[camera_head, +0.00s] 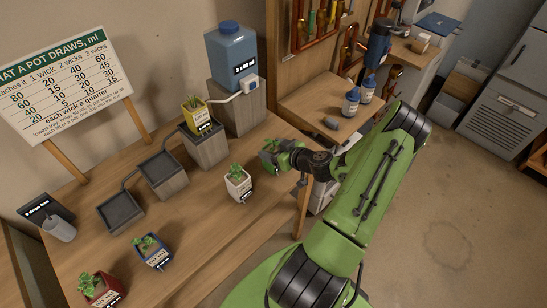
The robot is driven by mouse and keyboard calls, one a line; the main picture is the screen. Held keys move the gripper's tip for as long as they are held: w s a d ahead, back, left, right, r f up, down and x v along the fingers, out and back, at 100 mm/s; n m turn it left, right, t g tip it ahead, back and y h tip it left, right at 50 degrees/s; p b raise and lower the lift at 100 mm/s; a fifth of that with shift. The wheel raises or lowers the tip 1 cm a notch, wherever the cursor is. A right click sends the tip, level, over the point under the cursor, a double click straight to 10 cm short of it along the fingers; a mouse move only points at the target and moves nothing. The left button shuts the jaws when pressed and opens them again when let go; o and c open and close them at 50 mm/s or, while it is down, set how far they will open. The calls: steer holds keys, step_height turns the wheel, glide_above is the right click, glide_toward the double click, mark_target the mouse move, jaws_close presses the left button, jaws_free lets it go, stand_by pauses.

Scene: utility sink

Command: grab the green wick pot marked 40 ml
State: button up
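My gripper (286,160) is at the end of my green arm, above the right part of the wooden bench. Green leaves and a green shape, likely the green wick pot (269,156), show right at the fingertips. The gripper hides much of it, and no 40 ml mark can be read. I cannot tell whether the fingers are closed on it. A white pot (238,187) with a plant stands on the bench to the left of and nearer than the gripper. A blue pot (154,255) and a red pot (104,291) stand at the front left.
A yellow pot (195,116) stands on a grey block near a blue water tank (231,54). Two lower blocks with dark trays (121,211) step down to the left. A grey cup (61,230) and chart board (62,87) are farther left.

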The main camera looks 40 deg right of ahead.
steer(key=c, duration=0.5)
steer(key=shift+o, duration=0.2)
steer(key=shift+r, duration=0.1)
